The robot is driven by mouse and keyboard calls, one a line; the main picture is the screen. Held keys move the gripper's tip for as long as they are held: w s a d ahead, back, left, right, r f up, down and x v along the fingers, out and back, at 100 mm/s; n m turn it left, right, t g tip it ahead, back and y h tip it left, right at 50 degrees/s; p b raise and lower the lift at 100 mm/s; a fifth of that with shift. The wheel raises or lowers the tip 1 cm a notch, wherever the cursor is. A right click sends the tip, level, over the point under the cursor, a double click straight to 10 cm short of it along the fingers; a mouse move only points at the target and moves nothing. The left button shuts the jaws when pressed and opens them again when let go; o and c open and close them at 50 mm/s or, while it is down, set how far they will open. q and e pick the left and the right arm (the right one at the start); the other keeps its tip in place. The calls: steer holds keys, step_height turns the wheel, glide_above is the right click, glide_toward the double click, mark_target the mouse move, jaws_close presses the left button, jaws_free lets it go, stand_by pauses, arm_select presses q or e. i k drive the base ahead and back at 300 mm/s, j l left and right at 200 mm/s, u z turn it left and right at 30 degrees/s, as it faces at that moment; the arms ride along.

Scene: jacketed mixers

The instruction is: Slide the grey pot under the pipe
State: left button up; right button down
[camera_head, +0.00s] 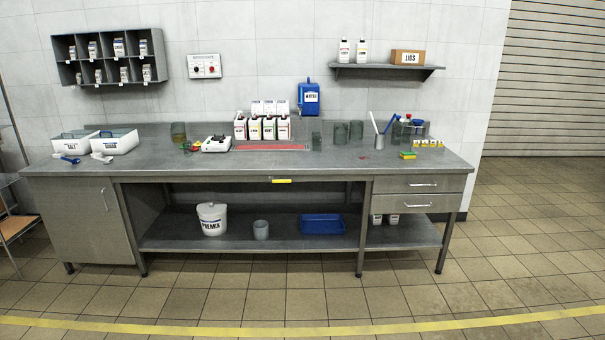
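I see no certain pipe. A blue unit with a white label (309,97) hangs on the wall above the bench, and a spout on it is too small to make out. A small grey pot (261,229) stands upright on the lower shelf, right of a white tub. A dark grey see-through vessel (316,141) stands on the bench top below the blue unit. I cannot tell which of these is the task's grey pot. Neither of my grippers is in view.
The steel bench (340,171) carries white bins (113,142), white bottles (268,128), a red strip (271,146) and more glass vessels (356,130). Below are a PREMIX tub (212,219) and a blue tray (323,224). The bench top's front is mostly clear. A yellow line (300,331) crosses the open floor.

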mark_target(261, 230)
steer(key=i+u, duration=0.1)
steer(key=i, duration=0.6)
steer(key=i+l, duration=0.15)
steer(key=i, duration=0.6)
steer(key=i+l+u, duration=0.15)
steer(key=i, duration=0.55)
